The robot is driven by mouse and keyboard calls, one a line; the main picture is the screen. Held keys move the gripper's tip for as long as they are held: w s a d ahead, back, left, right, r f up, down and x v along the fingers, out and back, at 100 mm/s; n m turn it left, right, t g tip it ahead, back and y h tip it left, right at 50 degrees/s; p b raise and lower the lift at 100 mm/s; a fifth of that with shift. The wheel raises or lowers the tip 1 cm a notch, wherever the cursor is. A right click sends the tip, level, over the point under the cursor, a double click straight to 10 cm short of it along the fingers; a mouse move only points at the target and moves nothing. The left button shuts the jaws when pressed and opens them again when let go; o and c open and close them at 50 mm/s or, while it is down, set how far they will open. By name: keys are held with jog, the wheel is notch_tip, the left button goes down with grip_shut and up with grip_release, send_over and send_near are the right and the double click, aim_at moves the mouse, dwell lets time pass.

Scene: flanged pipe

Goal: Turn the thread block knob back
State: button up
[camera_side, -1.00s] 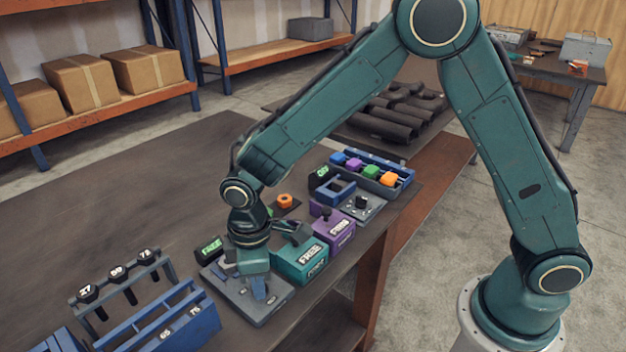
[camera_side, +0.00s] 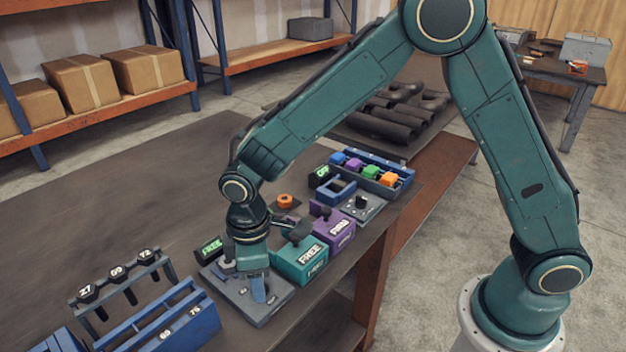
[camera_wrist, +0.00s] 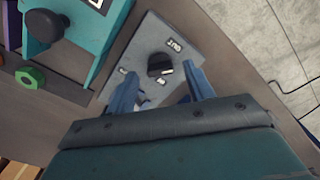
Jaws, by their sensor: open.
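A grey plate (camera_side: 270,308) lies near the table's front edge. In the wrist view this plate (camera_wrist: 150,35) carries a black knob (camera_wrist: 160,65) with a light pointer mark and printed labels around it, one reading OUT. My gripper (camera_wrist: 163,86) is open and points down over the plate. Its blue fingers are apart, one each side of the near part of the plate, with the knob just beyond the tips. In the side view my gripper (camera_side: 257,288) hides the knob. A teal block (camera_side: 303,263) marked FREE, with a dark knob (camera_side: 300,232), stands beside the plate.
A purple block (camera_side: 335,232) and a blue tray of coloured knobs (camera_side: 372,166) stand further along the edge. A green-lettered sign (camera_side: 209,248) stands behind the plate. A blue rack (camera_side: 160,325) is at the left. The table's far left is bare.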

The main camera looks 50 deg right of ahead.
notch_tip(320, 180, up, 13)
dwell(0.6)
